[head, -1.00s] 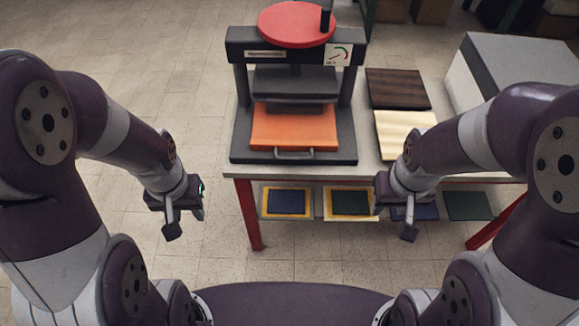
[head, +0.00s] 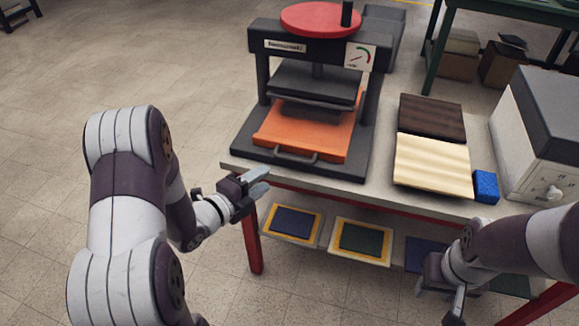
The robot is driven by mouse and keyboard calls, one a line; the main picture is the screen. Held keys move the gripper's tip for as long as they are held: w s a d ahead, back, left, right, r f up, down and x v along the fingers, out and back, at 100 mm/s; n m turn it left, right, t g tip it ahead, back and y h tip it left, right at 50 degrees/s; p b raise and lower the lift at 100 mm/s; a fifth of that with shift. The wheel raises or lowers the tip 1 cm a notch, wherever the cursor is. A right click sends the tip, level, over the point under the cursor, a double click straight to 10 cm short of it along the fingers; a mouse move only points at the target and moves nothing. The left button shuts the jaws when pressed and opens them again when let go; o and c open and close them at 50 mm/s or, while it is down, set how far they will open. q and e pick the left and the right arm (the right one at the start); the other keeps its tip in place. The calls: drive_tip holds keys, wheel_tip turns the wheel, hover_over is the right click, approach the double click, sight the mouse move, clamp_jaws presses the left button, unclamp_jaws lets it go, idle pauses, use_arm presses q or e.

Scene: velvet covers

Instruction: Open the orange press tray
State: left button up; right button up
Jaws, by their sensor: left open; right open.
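The orange press tray (head: 327,137) lies on the dark base of the press, under the raised dark plate. Its grey bar handle (head: 296,156) faces me at the front edge. The press (head: 318,47) has a red round wheel on top and stands on the table. My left gripper (head: 262,181) is open and empty, just left of the table's front corner, a short way from the handle and not touching it. My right gripper (head: 440,301) is open and empty, low at the right, in front of the shelf and far from the tray.
On the table (head: 381,193), right of the press, lie a dark wood board (head: 431,116), a pale wood board (head: 431,163), a blue block (head: 486,186) and a grey-white box (head: 545,130). A lower shelf holds framed panels (head: 291,222). Floor at left is clear.

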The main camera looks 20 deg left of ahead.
sight(291, 161)
use_arm(q)
drive_tip(key=x, duration=1)
drive_tip(key=shift+s+d+b, duration=0.1)
drive_tip(key=shift+b, duration=0.25)
clamp_jaws()
